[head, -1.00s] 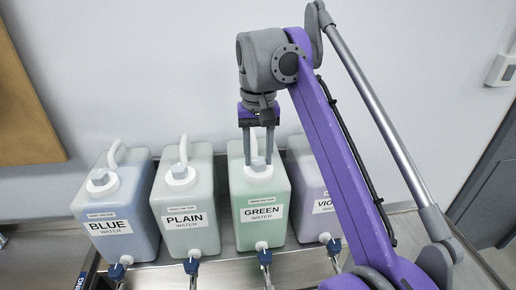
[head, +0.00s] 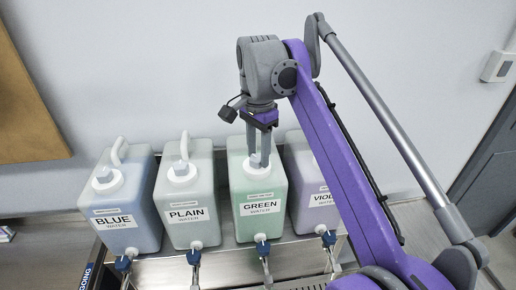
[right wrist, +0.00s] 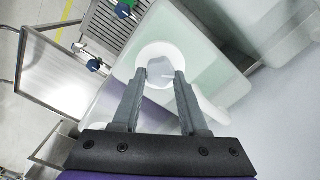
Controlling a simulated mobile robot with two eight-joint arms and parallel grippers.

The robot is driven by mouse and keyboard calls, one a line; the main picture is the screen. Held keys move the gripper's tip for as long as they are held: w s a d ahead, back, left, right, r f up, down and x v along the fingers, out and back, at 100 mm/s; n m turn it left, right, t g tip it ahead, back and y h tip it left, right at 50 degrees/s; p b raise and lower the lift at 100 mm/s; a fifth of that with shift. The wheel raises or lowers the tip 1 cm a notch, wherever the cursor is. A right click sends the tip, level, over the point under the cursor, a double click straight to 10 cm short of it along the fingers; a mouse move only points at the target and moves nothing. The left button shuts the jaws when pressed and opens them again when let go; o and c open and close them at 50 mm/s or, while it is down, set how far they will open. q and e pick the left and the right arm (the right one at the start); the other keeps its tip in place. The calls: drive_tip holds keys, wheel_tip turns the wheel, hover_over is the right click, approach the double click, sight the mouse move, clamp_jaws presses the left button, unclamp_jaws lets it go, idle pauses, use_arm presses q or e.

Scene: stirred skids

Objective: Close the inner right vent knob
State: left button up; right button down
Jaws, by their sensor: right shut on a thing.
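The green water jug (head: 257,210) stands third from the left in the row of jugs. My right gripper (head: 260,158) points down over this cap. In the right wrist view its two fingers (right wrist: 158,82) are shut on the knob, one on each side. The fingers partly hide the knob in the head view. My left gripper is not in view.
The blue (head: 120,210), plain (head: 188,212) and violet (head: 308,190) jugs stand beside the green one on a metal rack. Taps with blue handles (head: 263,249) stick out at the front. My right arm crosses in front of the violet jug.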

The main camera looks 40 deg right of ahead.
drive_tip(key=m, duration=0.3)
drive_tip(key=shift+r+m, duration=0.1)
drive_tip(key=shift+m, duration=0.2)
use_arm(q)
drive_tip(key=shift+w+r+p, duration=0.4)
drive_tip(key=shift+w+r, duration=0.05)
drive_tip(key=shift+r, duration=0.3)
use_arm(e)
drive_tip(key=shift+s+m, duration=0.1)
drive_tip(key=shift+m, duration=1.6)
drive_tip(key=shift+c, duration=2.2)
unclamp_jaws()
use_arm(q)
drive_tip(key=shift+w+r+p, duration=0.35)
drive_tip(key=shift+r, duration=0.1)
use_arm(e)
wheel_tip(320, 180, up, 11)
